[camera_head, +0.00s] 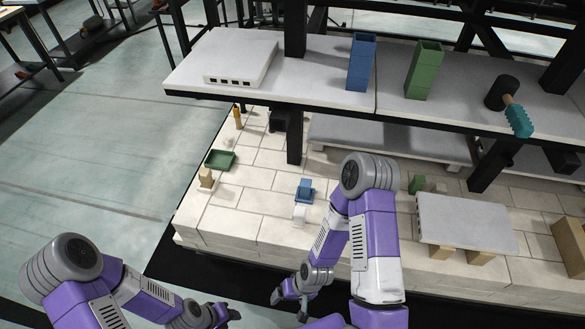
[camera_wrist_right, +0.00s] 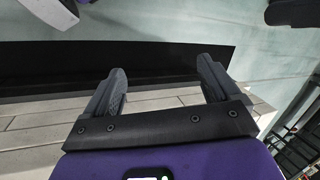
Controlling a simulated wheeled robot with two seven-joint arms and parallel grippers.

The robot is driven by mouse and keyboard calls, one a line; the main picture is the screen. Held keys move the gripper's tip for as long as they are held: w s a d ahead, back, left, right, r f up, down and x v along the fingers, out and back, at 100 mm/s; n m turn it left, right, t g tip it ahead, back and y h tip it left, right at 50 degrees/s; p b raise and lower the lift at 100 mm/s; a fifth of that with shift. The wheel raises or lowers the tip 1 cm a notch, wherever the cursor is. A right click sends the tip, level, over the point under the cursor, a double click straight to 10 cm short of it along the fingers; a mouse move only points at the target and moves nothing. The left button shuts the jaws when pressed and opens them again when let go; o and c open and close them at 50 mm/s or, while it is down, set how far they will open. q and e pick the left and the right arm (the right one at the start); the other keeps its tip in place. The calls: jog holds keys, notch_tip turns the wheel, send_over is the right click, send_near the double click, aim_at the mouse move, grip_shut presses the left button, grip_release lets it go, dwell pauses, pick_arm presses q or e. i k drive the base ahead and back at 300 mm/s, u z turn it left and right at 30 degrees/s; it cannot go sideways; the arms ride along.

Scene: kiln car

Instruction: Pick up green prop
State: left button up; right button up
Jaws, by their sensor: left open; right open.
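The green prop (camera_head: 424,70) is a tall, square, hollow post standing upright on the grey upper shelf, right of a similar blue prop (camera_head: 361,62). My right gripper (camera_head: 289,303) is low in front of the brick deck, far below and left of the green prop. In the right wrist view its two fingers (camera_wrist_right: 162,75) are apart with nothing between them. My left gripper (camera_head: 226,313) is at the bottom of the head view, small and partly cut off, far from the props. It appears empty.
The upper shelf (camera_head: 320,90) also holds a white slotted slab (camera_head: 241,57) and a black cylinder with a teal brush (camera_head: 518,120). Black posts hold it up. Below, the brick deck (camera_head: 262,204) carries a green tray (camera_head: 219,160), a blue piece (camera_head: 304,190) and a propped slab (camera_head: 465,224).

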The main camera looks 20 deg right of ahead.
aim_at(419, 182)
jog(key=z, duration=1.85)
